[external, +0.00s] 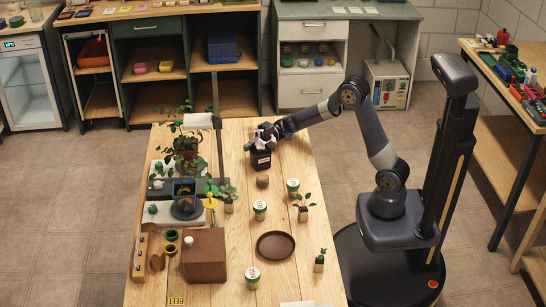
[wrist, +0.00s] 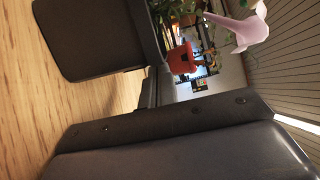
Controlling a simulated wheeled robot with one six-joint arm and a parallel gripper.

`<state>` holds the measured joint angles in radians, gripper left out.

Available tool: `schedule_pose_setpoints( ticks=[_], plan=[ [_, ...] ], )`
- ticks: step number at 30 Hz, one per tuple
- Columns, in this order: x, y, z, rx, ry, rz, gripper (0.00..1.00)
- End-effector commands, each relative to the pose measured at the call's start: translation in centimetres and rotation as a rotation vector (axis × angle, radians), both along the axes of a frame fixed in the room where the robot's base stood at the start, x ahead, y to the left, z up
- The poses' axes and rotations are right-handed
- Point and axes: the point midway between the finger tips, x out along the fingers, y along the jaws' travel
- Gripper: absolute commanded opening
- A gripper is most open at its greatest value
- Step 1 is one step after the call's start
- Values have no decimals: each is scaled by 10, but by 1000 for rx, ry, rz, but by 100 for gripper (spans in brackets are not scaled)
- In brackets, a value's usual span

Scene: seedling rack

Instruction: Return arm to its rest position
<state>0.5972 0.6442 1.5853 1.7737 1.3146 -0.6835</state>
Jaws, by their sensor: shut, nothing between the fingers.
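My arm reaches from the right over the wooden table (external: 225,290). My gripper (external: 262,139) is shut at the far part of the table, just above or against a black pot (external: 261,161) with a pale label. The external view does not show clearly whether they touch. Something pale is at the fingertips there. In the wrist view a pale pink, petal-like shape (wrist: 248,30) is at the upper right, and a dark block (wrist: 95,40) stands at the upper left.
A leafy plant (external: 186,143) and a lamp-like post (external: 217,130) stand left of my gripper. Green-and-white cups (external: 260,209), small seedlings (external: 303,207), a round brown tray (external: 275,245) and a brown box (external: 204,255) stand nearer. Open air lies above the table's right side.

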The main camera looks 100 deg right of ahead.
Motion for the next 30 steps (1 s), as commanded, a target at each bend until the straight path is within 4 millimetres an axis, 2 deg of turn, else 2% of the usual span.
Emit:
schedule_pose_setpoints(
  ticks=[1, 14, 15, 17, 19, 24, 30],
  plan=[
    [-8, 5, 9, 1, 0, 1, 0],
    [31, -21, 8, 1, -1, 1, 0],
    [36, -24, 3, -1, -2, 1, 0],
    [40, -27, 13, -4, -5, 1, 0],
    [39, -26, 24, -4, -5, 1, 0],
    [39, -25, 38, -3, -3, 1, 0],
    [38, -26, 41, 0, -1, 1, 0]
  ],
)
